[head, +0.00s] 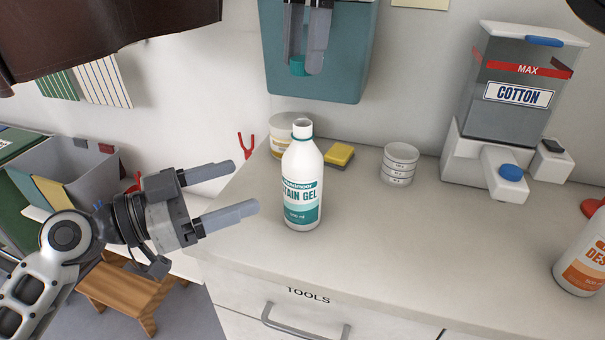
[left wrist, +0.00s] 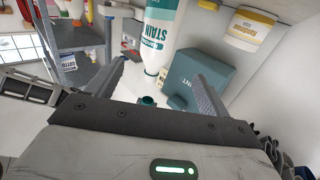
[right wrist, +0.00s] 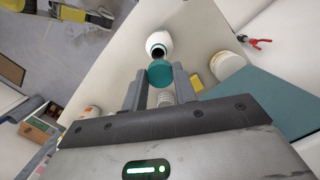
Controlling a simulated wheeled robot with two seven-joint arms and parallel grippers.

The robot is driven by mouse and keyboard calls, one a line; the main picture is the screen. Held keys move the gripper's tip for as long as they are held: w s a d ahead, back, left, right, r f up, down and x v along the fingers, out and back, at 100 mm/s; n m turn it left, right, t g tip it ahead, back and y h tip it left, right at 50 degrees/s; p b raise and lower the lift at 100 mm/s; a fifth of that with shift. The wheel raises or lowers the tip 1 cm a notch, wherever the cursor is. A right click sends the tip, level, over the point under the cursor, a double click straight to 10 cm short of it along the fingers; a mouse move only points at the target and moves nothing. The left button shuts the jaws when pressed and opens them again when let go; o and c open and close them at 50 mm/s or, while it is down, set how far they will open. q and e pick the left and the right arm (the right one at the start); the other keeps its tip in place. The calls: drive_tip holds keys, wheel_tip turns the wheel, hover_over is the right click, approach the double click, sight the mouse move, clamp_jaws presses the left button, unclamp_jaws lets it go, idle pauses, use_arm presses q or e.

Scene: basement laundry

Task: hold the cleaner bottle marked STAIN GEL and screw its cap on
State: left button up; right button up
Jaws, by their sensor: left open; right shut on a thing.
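The white STAIN GEL bottle (head: 301,170) stands upright and uncapped on the counter, its teal label facing me. It also shows in the left wrist view (left wrist: 164,28). My left gripper (head: 247,187) is open and empty, left of the bottle, its fingers pointing toward it without touching. My right gripper (head: 304,66) is shut on the teal cap (head: 297,67), above the bottle's neck with a gap between. In the right wrist view the cap (right wrist: 160,73) sits between the fingertips, with the open bottle mouth (right wrist: 158,50) just beyond it.
A COTTON dispenser (head: 515,95) and an orange-labelled bottle (head: 583,262) are at the right. The counter (head: 400,240) is clear in front. A teal box (head: 345,60) is on the wall.

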drive_tip(key=shift+s+r, duration=0.15)
drive_tip(key=shift+s, duration=0.2)
use_arm(q)
drive_tip(key=x, duration=1.2)
drive_tip(key=shift+s+d, duration=0.1)
drive_tip(key=shift+s, duration=0.2)
drive_tip(key=c, duration=1.5)
drive_tip(key=shift+o, duration=0.2)
use_arm(e)
hover_over(301, 123)
drive_tip(key=shift+d+f, duration=0.15)
drive_tip(key=shift+f, duration=2.4)
drive_tip(key=shift+f, duration=0.1)
drive_tip(key=shift+f, duration=0.8)
drive_tip(key=shift+f, duration=0.55)
